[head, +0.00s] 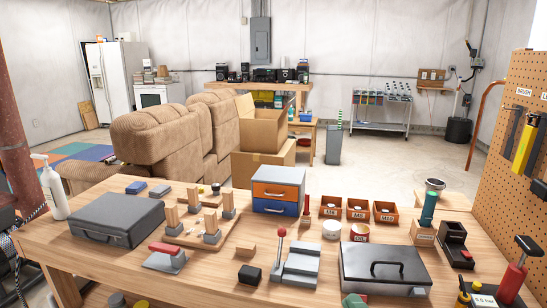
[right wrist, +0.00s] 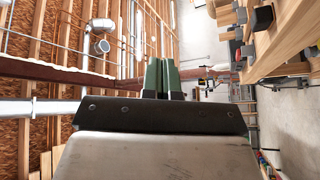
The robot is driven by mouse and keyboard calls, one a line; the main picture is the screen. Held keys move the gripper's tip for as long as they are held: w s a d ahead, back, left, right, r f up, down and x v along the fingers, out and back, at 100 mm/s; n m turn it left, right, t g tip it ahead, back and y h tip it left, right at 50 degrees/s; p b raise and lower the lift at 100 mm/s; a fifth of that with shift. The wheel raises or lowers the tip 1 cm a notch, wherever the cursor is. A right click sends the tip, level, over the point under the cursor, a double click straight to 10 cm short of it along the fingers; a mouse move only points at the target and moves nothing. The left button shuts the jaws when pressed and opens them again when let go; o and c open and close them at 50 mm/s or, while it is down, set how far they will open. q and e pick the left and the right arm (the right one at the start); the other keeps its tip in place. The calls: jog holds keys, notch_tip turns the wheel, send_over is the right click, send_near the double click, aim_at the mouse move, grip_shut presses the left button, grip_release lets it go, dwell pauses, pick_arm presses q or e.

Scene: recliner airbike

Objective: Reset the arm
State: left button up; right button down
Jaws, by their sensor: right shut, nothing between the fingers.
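My right gripper (head: 355,301) shows only as green fingertips at the bottom edge of the head view, in front of the dark-lidded grey box (head: 386,268). In the right wrist view its two green fingers (right wrist: 161,78) are side by side and shut, with nothing between them. They are clear of the workbench (right wrist: 282,38), which runs along the right of that view. My left gripper is not in view.
The wooden workbench (head: 215,282) is crowded. It holds a grey case (head: 117,220), a red-knobbed lever (head: 280,245), a drawer unit (head: 278,190) and orange bins (head: 358,208). A pegboard (head: 515,110) stands at the right. Open floor (head: 375,165) lies beyond.

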jog(key=s+d+f+m+g+h, duration=0.3)
jog(key=s+d+f+m+h, duration=0.15)
jog(key=f+m+h, duration=0.35)
jog(key=s+f+m+g+y, duration=0.1)
jog(key=s+f+m+g, duration=0.1)
jog(key=s+f+g, duration=0.3)
jog(key=s+d+f+m+g, duration=0.15)
jog(key=s+g, duration=0.25)
jog(key=s, duration=0.4)
jog(key=s+f+m+g+y, duration=0.1)
jog(key=s+f+m+g, duration=0.1)
jog(key=s+f+g, duration=0.3)
notch_tip(320, 180, down, 23)
jog(key=s+p, duration=0.2)
jog(key=s, duration=0.1)
jog(key=s+d+f+g+p, duration=0.1)
jog(key=s+d+f+p, duration=0.1)
jog(key=s+f, duration=1.1)
jog(key=s, duration=0.2)
jog(key=shift+s+d+f+g, duration=0.15)
jog(key=shift+s+f+g, duration=0.2)
jog(key=shift+g, duration=0.05)
